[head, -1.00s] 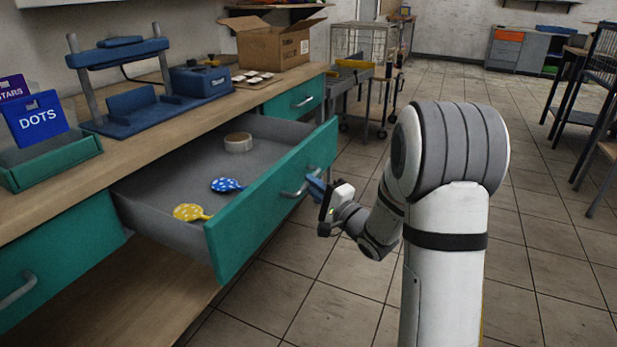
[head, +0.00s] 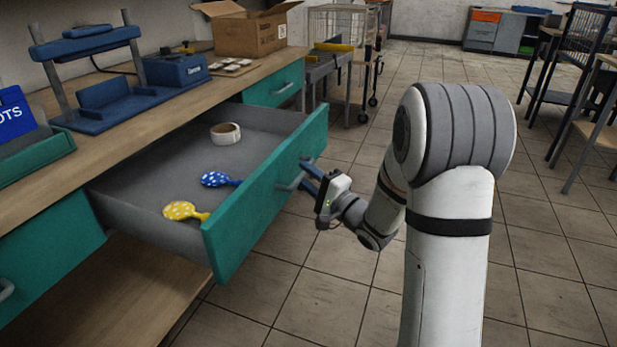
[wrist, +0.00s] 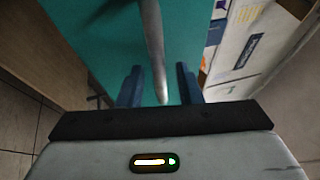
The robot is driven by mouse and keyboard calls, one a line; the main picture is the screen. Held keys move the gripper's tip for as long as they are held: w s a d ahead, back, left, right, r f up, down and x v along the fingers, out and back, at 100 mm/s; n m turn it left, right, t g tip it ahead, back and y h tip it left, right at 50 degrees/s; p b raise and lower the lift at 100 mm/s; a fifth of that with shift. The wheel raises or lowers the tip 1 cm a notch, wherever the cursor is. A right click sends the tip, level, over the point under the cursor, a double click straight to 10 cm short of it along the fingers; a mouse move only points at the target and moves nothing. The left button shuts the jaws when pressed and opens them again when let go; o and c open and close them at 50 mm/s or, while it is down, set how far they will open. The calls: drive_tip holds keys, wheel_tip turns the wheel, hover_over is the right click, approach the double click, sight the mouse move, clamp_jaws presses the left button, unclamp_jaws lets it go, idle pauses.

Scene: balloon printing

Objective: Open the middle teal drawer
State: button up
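The middle teal drawer (head: 262,205) stands pulled far out of the bench in the head view, its grey inside showing. Its metal handle (head: 293,180) is on the front panel and also shows in the wrist view (wrist: 153,45). My gripper (head: 305,175) is at the handle. In the wrist view its two blue fingers (wrist: 160,82) are apart, with the handle between them and a visible gap on the right. A blue dotted balloon-shaped piece (head: 216,179), a yellow dotted one (head: 182,211) and a roll of tape (head: 226,133) lie in the drawer.
Teal drawers sit to the left (head: 50,255) and right (head: 273,86), both closed. The bench top (head: 110,150) carries a blue press (head: 90,45), a blue box (head: 175,68) and a cardboard box (head: 248,30). A cart (head: 345,80) stands beyond. The tiled floor to the right is open.

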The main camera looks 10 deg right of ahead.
drive_tip(key=p+v, duration=0.1)
drive_tip(key=v, duration=0.6)
drive_tip(key=shift+s+d+p, duration=0.2)
drive_tip(key=shift+s+p, duration=0.1)
drive_tip(key=shift+p, duration=0.05)
drive_tip(key=shift+f, duration=0.1)
